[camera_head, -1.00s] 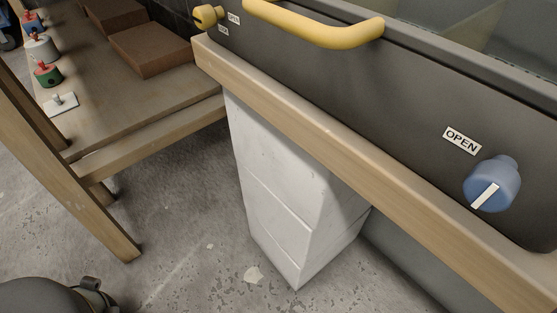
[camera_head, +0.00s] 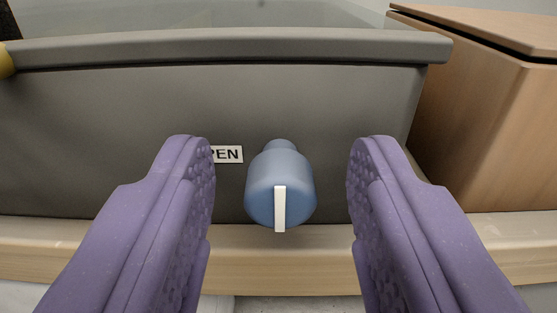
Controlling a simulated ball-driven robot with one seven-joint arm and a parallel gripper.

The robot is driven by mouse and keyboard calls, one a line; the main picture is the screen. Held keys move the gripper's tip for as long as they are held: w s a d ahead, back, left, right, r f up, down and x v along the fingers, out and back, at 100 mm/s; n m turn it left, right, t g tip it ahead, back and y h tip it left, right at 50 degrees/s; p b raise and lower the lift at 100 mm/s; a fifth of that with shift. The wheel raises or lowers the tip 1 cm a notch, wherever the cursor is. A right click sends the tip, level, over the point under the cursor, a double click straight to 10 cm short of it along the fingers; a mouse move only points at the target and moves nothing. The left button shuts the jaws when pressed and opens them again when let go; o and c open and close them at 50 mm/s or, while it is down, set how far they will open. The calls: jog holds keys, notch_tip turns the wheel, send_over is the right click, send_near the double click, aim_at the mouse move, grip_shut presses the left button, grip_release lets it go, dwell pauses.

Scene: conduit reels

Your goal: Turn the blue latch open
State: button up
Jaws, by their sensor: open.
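The blue latch (camera_head: 265,190) is a round knob on the front of a dark grey case (camera_head: 100,130). Its white stripe (camera_head: 280,208) points straight down, close to vertical. A white label (camera_head: 229,154) sits to the left of the latch; only "PEN" shows, the rest is hidden behind my left finger. My gripper (camera_head: 280,195) has two purple, textured fingers, open, one on each side of the latch. Gaps show between the latch and both fingers. I see no contact.
A wooden ledge (camera_head: 280,262) runs under the case, just below the latch. A brown wooden box (camera_head: 480,110) stands close at the right. A bit of yellow handle (camera_head: 6,60) shows at the left edge. The case has a glassy top (camera_head: 210,14).

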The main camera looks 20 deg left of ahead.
grip_shut()
jog(key=n+p, duration=0.2)
jog(key=n, duration=0.2)
jog(key=shift+s+a+n, duration=0.1)
jog(key=shift+n, duration=0.3)
jog(key=n+p, duration=0.1)
jog(key=n, duration=0.3)
jog(key=shift+n+p, duration=0.3)
jog(key=shift+p, duration=0.1)
jog(key=n+p, duration=0.1)
jog(key=n, duration=0.3)
jog(key=shift+p, duration=0.3)
jog(key=shift+f+n+p, duration=0.15)
jog(key=shift+n+p, duration=0.45)
jog(key=shift+n, duration=1.7)
